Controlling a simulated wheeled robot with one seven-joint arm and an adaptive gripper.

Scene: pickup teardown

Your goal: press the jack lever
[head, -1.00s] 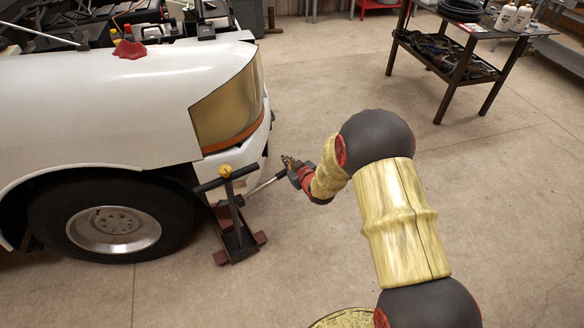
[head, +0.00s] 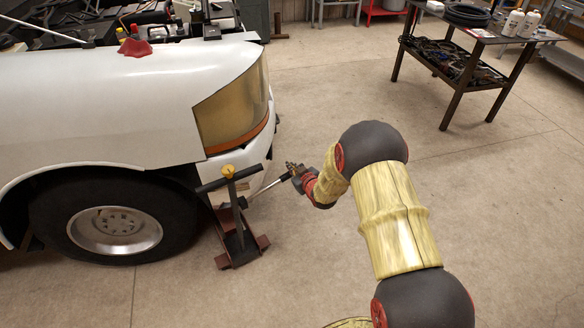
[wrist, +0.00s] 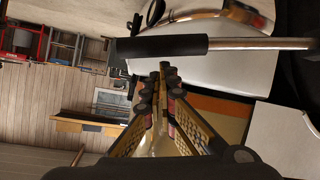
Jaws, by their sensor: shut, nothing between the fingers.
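The jack (head: 238,243) stands on the floor at the front corner of the white pickup. It has a dark red base, an upright post and a black T-bar with a yellow knob. Its lever (head: 268,190) is a metal rod with a black grip, slanting up to the right from the jack. My gripper (head: 292,168) is shut and empty at the grip end of the lever. In the wrist view the black grip (wrist: 160,47) lies across just beyond my fingertips (wrist: 163,66). I cannot tell whether they touch it.
The white pickup (head: 110,110) with its front wheel (head: 114,230) stands close on the left of the jack. A dark metal workbench (head: 480,38) with bottles and cables stands at the back right. The concrete floor between is clear.

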